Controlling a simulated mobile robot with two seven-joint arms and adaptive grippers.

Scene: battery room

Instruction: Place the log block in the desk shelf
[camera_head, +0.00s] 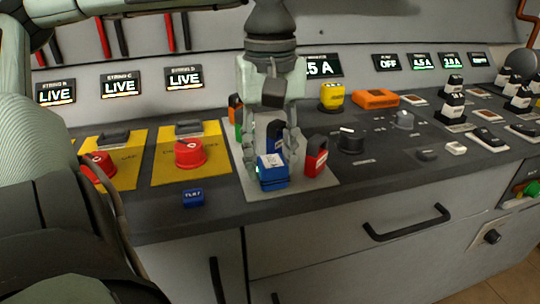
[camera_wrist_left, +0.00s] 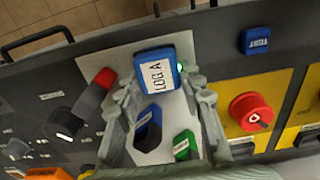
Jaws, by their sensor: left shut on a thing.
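The log block is blue with a white label; in the head view the log block (camera_head: 272,172) is at the front of a pale panel (camera_head: 238,183) on the desk. In the left wrist view the log block (camera_wrist_left: 156,76) reads "LOG A". My left gripper (camera_head: 272,152) points down from above, its fingers on either side of the block and shut on it. The fingertips also show in the left wrist view (camera_wrist_left: 168,92). I cannot tell whether the block touches the panel. I cannot make out an open shelf in the desk. My right gripper is not in view.
A red block (camera_head: 316,157) stands close right of the log block. Another dark blue block (camera_head: 275,133) and a green one (camera_wrist_left: 185,145) stand behind it. Red buttons (camera_head: 189,153) are on yellow plates to the left. Drawer handles (camera_head: 407,222) project from the desk front.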

